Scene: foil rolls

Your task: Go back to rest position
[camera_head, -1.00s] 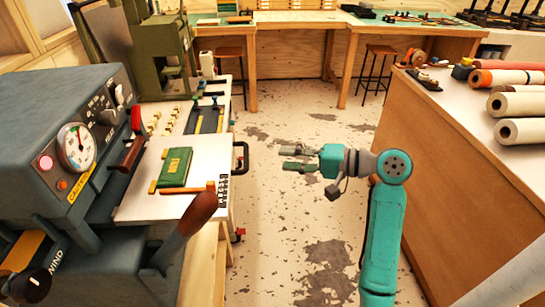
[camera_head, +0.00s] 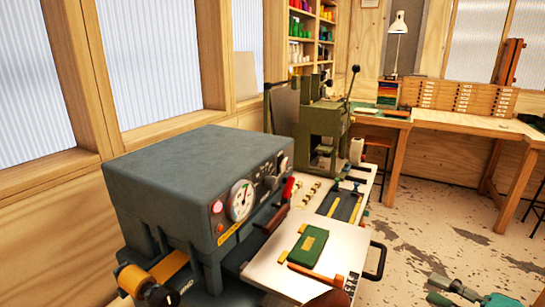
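My gripper (camera_head: 437,290) is at the lower right edge of the head view, with part of my teal arm (camera_head: 495,300) behind it. Its two fingers point left and stand apart, with nothing between them. It is over the floor, to the right of the white work plate (camera_head: 345,245) and apart from it. Most of my arm is cut off by the bottom of the picture.
A grey machine (camera_head: 190,190) with a dial and red lever stands at the left. A green book-like block (camera_head: 308,244) lies on the white plate. A green press (camera_head: 320,130) stands behind. The worn floor (camera_head: 435,240) at right is clear.

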